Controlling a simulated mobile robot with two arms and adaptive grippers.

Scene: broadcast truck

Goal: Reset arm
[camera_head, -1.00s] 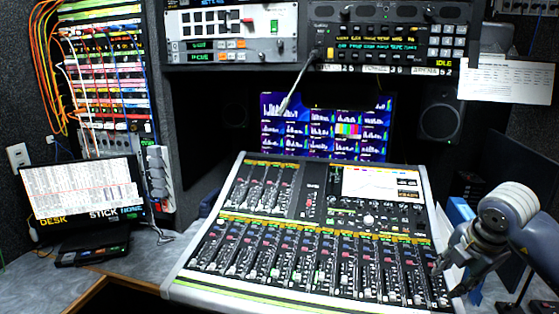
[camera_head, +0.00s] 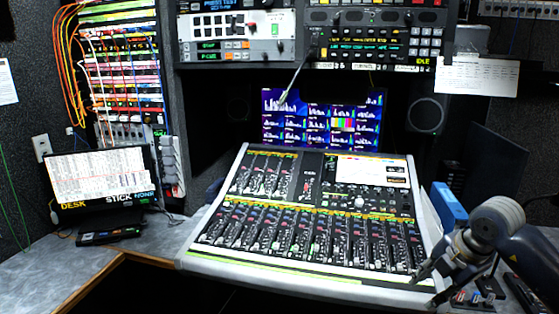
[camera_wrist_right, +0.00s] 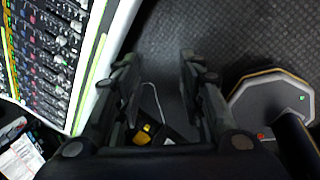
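My right gripper (camera_head: 428,287) is at the lower right of the head view, beside the front right corner of the mixing console (camera_head: 312,268). The right arm comes in from the right edge. In the right wrist view, the same gripper (camera_wrist_right: 158,65) has its two fingers spread apart with nothing held between them. The console's edge (camera_wrist_right: 105,58) runs along the left of that view, apart from the fingers. My left arm and gripper are not in view.
A desk monitor (camera_head: 98,177) stands on the grey counter at left. A blue object (camera_head: 448,206) and small switch gear (camera_head: 478,298) lie close to my right arm. Dark textured floor (camera_wrist_right: 225,35) shows beyond the fingers in the wrist view.

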